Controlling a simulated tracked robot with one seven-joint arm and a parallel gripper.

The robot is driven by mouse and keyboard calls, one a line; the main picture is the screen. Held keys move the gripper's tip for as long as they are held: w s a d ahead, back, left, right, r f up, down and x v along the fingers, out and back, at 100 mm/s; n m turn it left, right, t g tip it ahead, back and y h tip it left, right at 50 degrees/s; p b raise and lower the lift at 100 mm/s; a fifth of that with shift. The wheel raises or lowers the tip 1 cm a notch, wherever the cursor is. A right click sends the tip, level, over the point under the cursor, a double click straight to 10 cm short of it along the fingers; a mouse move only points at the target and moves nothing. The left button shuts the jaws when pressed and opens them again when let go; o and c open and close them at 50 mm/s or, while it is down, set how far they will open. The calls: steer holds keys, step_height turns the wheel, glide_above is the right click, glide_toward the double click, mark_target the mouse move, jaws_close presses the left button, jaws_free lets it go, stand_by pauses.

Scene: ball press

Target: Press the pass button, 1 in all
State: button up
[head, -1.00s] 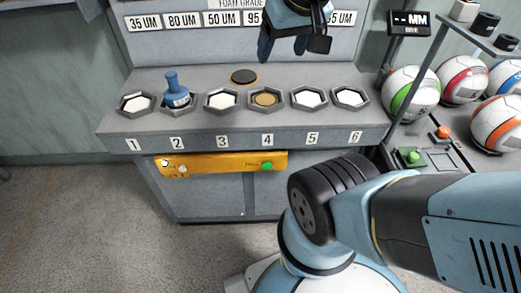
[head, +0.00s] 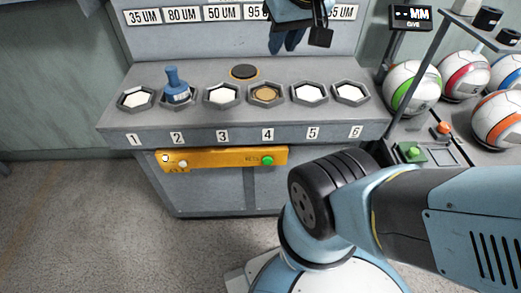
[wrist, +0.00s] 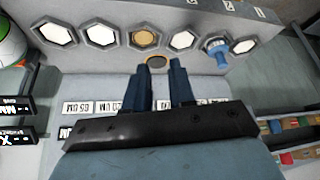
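A green button (head: 410,153) sits on a small panel at the right, beside the ball rack, with an orange-red button (head: 444,128) behind it. Another green button (head: 267,160) is on the yellow panel (head: 218,160) on the bench front, with a pale button (head: 182,163) at that panel's left. No label reading "pass" is legible on any of them. My gripper (head: 288,46) hangs above the back of the bench, high and well away from all these buttons. In the wrist view its two fingers (wrist: 165,62) are slightly apart with nothing between them.
The grey bench (head: 200,118) has several numbered hexagonal sockets. A blue stamp-like tool (head: 175,85) stands at socket 2, and socket 4 holds a tan disc (head: 265,93). Balls (head: 495,122) fill the right rack, below a display (head: 410,16). Labels line the back wall.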

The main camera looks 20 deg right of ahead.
jaws_close()
stand_by(1.0)
